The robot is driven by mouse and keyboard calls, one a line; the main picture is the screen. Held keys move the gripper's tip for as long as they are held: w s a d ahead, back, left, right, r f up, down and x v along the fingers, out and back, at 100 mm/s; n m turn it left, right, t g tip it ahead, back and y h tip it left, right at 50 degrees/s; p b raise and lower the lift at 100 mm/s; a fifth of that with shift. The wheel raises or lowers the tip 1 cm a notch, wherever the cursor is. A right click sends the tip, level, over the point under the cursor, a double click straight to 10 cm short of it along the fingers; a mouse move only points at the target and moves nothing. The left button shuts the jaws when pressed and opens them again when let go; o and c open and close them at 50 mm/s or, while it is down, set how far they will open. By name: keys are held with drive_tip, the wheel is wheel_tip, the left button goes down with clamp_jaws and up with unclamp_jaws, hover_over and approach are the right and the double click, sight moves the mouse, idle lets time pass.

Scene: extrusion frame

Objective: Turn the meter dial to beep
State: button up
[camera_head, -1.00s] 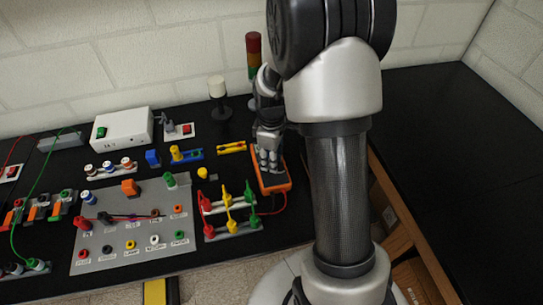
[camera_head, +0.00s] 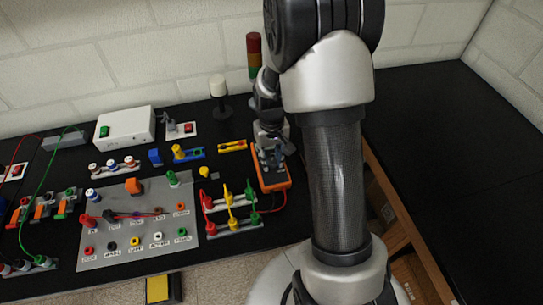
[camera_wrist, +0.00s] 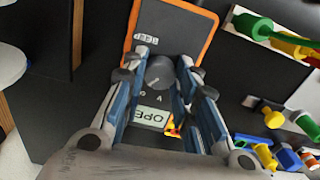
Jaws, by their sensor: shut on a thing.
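The meter is a dark handheld box with an orange rim (camera_head: 286,185), lying on the black bench; it also shows in the wrist view (camera_wrist: 206,50). Its round grey dial (camera_wrist: 160,74) lies between my fingertips. A label that seems to read BEEP (camera_wrist: 146,37) is printed on the face beyond the dial. The display (camera_wrist: 151,117) shows letters like OPE, partly hidden by a finger. My gripper (camera_wrist: 164,68) is shut on the dial, one blue-grey finger on each side; it is over the meter in the head view (camera_head: 268,150). I cannot tell exactly where the dial points.
A rack with red, yellow and green leads (camera_head: 230,212) stands close left of the meter. A grey labelled panel (camera_head: 140,232) with coloured sockets lies farther left. A stack light (camera_head: 254,55) stands behind my gripper. The black bench at the right (camera_head: 450,140) is clear.

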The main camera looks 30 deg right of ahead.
drive_tip(key=m, duration=0.4)
drive_tip(key=shift+m+p, duration=0.3)
drive_tip(key=m, duration=0.3)
drive_tip(key=shift+m, duration=0.4)
drive_tip(key=m, duration=0.4)
drive_tip(key=shift+p, duration=0.4)
drive_tip(key=m, duration=0.4)
drive_tip(key=shift+w, duration=0.1)
drive_tip(key=shift+m, duration=0.4)
drive_tip(key=o, duration=1.1)
drive_tip(key=shift+r, duration=0.1)
